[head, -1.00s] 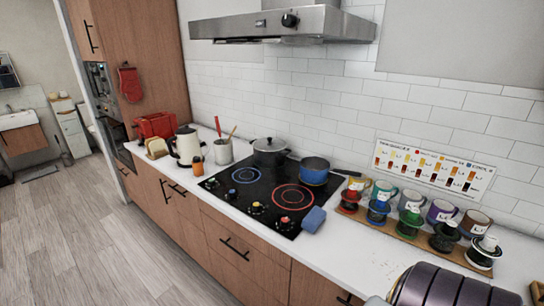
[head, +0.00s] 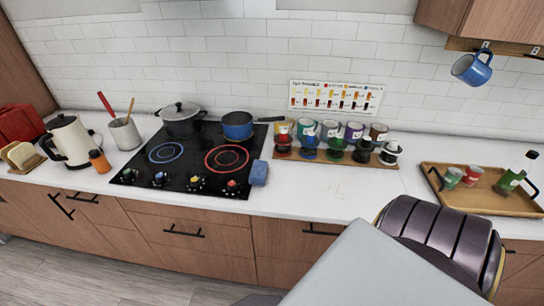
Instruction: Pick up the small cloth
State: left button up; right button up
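A small blue folded cloth (head: 259,172) lies at the right front edge of the black cooktop (head: 190,160), where the glass meets the white counter. It looks like a small rounded pad, and nothing covers it. Neither gripper shows in the head view. Large dark and grey parts, apparently of my own arm, fill the lower right, clear of the cloth in the picture.
A blue pan (head: 237,126) and a steel pot (head: 181,119) stand on the cooktop behind the cloth. A wooden rack (head: 310,158) with mugs is to its right. A wooden tray (head: 466,196) is farther right. Bare white counter (head: 325,190) lies between.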

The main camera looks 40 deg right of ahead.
aim_at(260, 169)
jog(key=i+j+z, duration=0.15)
jog(key=j+z, duration=0.15)
jog(key=i+j+z, duration=0.15)
jog(key=j+z, duration=0.2)
jog(key=i+j+z, duration=0.1)
jog(key=j+z, duration=0.5)
jog(key=j, duration=0.15)
